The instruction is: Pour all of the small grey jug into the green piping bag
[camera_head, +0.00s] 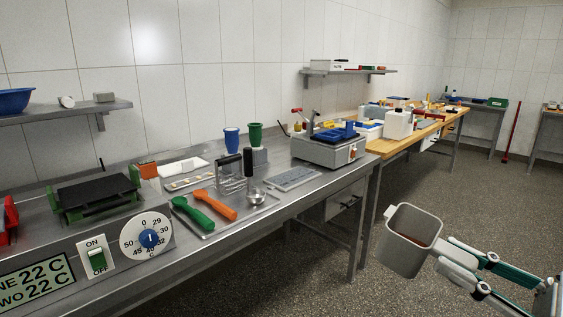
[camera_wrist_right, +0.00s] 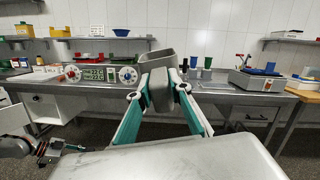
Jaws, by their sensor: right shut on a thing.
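The small grey jug (camera_head: 403,258) is in my right gripper (camera_head: 440,262), which is shut on its side. The jug is roughly upright with its mouth toward the camera, out over the floor to the right of the steel bench. A reddish-brown content shows low inside. In the right wrist view the jug (camera_wrist_right: 158,68) sits between the two fingers. The green piping bag (camera_head: 255,134) stands open end up in a grey holder (camera_head: 260,155) at the back of the bench. My left gripper (camera_wrist_right: 62,148) seems to show at the lower left of the wrist view, too small to judge.
A blue bag or cup (camera_head: 231,139) stands beside the green one. A scale-like device (camera_head: 328,149) stands right. The floor by the jug is clear.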

